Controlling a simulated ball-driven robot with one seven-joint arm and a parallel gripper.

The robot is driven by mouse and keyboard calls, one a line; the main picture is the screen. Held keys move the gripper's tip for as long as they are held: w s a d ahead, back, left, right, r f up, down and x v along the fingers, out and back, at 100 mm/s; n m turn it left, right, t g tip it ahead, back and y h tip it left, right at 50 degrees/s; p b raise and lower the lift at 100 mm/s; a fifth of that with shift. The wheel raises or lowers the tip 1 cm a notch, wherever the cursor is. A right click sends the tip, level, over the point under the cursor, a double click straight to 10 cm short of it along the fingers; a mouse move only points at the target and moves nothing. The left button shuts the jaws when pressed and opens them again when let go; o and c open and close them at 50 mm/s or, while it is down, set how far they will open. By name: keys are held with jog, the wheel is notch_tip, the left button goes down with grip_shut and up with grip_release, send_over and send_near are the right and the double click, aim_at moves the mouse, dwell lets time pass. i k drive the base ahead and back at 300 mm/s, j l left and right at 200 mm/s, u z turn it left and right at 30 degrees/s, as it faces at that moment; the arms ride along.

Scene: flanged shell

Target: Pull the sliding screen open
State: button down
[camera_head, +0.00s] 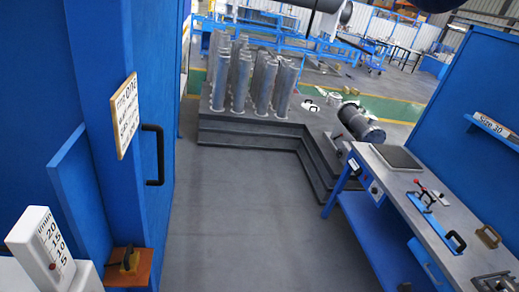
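A tall blue panel (112,75), which looks like the sliding screen, stands at the left of the view. A black bar handle (160,155) is fixed upright near its right edge. A tan-framed white sign (125,115) is on the panel to the left of the handle. I cannot tell from this view how far the screen is open. My gripper does not show in this view, and nothing is seen touching the handle.
A white gauge (42,248) and an orange plate with a knob (128,265) are at lower left. Grey floor (240,220) is clear in the middle. Steps (250,140) carry metal cylinders (262,85). A workbench (400,185) and blue wall (470,80) are at right.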

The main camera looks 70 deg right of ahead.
aim_at(155, 24)
jog(key=z, duration=1.1)
jog(key=i+j, duration=0.1)
jog(key=i, duration=0.5)
jog(key=i+j, duration=0.1)
jog(key=i, duration=0.45)
